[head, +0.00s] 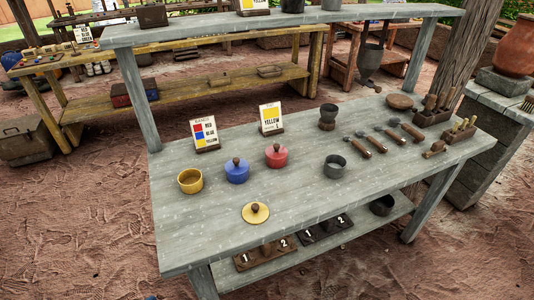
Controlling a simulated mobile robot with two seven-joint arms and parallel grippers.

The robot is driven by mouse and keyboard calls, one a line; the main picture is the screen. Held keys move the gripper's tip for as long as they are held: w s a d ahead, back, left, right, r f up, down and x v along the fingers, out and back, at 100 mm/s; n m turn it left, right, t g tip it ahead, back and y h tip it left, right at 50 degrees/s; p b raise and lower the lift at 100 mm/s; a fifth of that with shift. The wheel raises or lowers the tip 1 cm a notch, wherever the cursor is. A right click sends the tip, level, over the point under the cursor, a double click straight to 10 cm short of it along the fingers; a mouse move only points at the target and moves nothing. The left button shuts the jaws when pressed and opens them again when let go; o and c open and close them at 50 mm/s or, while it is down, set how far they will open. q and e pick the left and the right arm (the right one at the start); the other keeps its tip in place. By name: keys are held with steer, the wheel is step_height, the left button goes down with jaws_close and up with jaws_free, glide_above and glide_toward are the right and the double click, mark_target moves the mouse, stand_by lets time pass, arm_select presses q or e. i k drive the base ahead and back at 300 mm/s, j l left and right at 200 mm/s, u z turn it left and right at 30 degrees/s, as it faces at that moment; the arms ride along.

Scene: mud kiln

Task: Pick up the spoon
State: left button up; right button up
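Several utensils with brown wooden handles and dark metal heads lie in a row on the right half of the grey table (300,205). The nearest utensil (361,150) lies at the left end of the row, and the farthest utensil (411,131) lies at the right end. They lie apart, with handles toward the near right. The heads are too small to tell surely which one is the spoon. Neither of my grippers shows in the head view.
A yellow pot (190,181), lidded blue pot (237,172), lidded red pot (276,156) and yellow lid (255,213) stand on the left half. A dark cup (335,166) stands left of the utensils, with wooden holders (458,133) to their right. A raised shelf (280,22) spans the back.

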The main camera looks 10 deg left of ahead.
mark_target(359, 134)
steer(key=l+u, duration=0.15)
steer(key=u, duration=0.55)
steer(key=l+u, duration=0.6)
steer(key=l, duration=0.2)
steer(key=k+l+u, duration=0.1)
steer(key=l, duration=0.3)
steer(key=k+l+u, duration=0.15)
steer(key=l, duration=0.3)
steer(key=i, duration=0.05)
